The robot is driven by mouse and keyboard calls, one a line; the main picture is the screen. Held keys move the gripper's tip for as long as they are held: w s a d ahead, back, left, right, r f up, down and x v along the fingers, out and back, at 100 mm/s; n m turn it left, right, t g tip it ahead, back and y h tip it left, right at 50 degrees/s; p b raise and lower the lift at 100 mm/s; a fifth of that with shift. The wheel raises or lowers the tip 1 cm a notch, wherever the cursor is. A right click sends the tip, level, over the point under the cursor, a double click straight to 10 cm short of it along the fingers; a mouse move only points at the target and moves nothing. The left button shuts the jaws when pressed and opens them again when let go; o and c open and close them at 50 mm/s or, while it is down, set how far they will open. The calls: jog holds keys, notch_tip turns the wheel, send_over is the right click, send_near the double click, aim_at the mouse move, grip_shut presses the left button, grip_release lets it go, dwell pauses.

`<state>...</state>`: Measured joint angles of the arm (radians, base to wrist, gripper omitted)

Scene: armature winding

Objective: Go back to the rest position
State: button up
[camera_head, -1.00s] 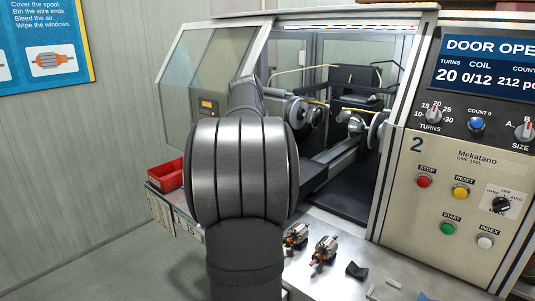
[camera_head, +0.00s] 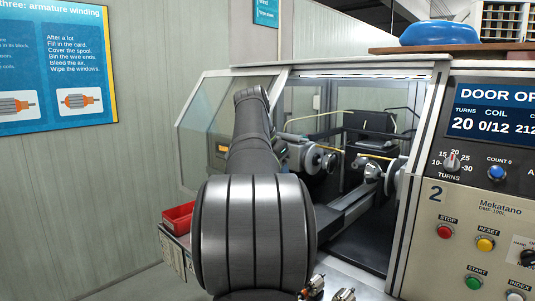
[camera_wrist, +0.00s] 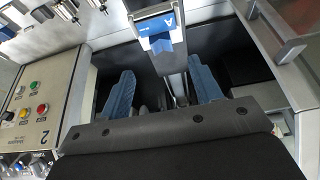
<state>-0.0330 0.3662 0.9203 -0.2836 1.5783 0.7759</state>
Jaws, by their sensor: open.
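My gripper (camera_wrist: 163,92) shows in the wrist view with its two blue-padded fingers spread apart and nothing visible held between them. In the head view my arm rises through the middle, in front of the left part of the winding machine (camera_head: 438,200); the gripper itself is hidden there. The machine's door is open, and its display (camera_head: 496,110) reads turns 20 and coil 0/12. The two winding heads inside stand to the right of my arm.
Two armatures (camera_head: 314,286) (camera_head: 343,294) lie at the front, partly cut off by the frame. A red bin (camera_head: 178,217) stands at the left.

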jog(key=v, duration=0.7)
jog(key=shift+r, duration=0.35)
jog(key=shift+s+a, duration=0.1)
jog(key=shift+a, duration=0.05)
jog(key=x, duration=1.7)
jog(key=shift+f, duration=0.25)
jog(key=shift+r, duration=0.1)
jog(key=v, duration=1.7)
jog(key=x, duration=1.7)
jog(key=shift+r, duration=0.1)
notch_tip(320, 180, up, 8)
jog(key=s+d+f, duration=0.1)
jog(key=s+d, duration=0.3)
jog(key=d, duration=0.3)
jog(key=s+d+f, duration=0.2)
jog(key=s+d, duration=0.3)
jog(key=d, duration=0.3)
jog(key=shift+f, duration=0.3)
